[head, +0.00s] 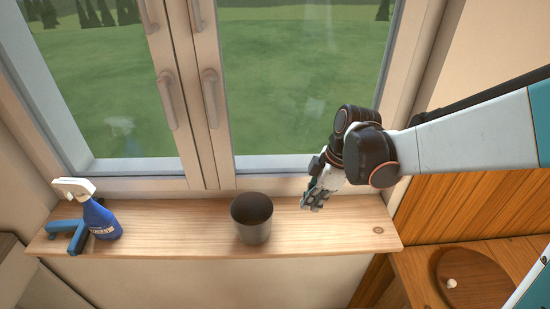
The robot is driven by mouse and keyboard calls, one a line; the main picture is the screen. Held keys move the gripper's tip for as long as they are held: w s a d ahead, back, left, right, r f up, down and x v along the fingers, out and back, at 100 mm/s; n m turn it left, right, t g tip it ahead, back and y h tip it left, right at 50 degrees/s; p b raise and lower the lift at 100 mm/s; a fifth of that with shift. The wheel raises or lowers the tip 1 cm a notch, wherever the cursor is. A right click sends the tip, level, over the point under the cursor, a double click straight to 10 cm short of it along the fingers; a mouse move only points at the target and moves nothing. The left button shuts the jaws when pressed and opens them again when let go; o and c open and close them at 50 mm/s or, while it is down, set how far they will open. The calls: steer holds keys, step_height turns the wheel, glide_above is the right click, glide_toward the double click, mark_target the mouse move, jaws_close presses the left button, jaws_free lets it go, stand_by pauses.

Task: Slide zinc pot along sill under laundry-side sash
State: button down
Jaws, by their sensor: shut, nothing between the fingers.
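The zinc pot (252,220) is a dark grey, open-topped cup shape. It stands upright near the middle of the wooden sill (170,222), below the right-hand sash (300,80) and close to the window's centre post. My gripper (312,203) is shut and empty. It is to the right of the pot, over the right part of the sill, with a clear gap between them. Whether the fingertips touch the sill cannot be told. The left-hand sash (100,80) is closed beside the right-hand one.
A blue spray bottle (101,220) with a white head stands at the sill's left end, beside a blue tool-like object (68,232). The sill between bottle and pot is bare. At lower right is a wooden counter with a round brown board (475,278) bearing a small pale object.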

steer(key=n, duration=0.1)
steer(key=b, duration=0.2)
glide_toward(292, 232)
steer(key=shift+g, duration=0.3)
steer(key=x, duration=0.6)
steer(key=shift+w+a+f, duration=0.1)
steer(key=shift+w+f, duration=0.1)
steer(key=shift+w, duration=0.05)
steer(key=a, duration=0.2)
steer(key=shift+a+r, duration=0.25)
steer(key=shift+a, duration=0.7)
steer(key=a+b, duration=0.1)
steer(key=a, duration=0.8)
steer(key=a+b, duration=0.1)
steer(key=a, duration=0.8)
steer(key=a+b, duration=0.1)
steer(key=a, duration=0.8)
steer(key=shift+w+a, duration=0.15)
steer(key=shift+w, duration=0.1)
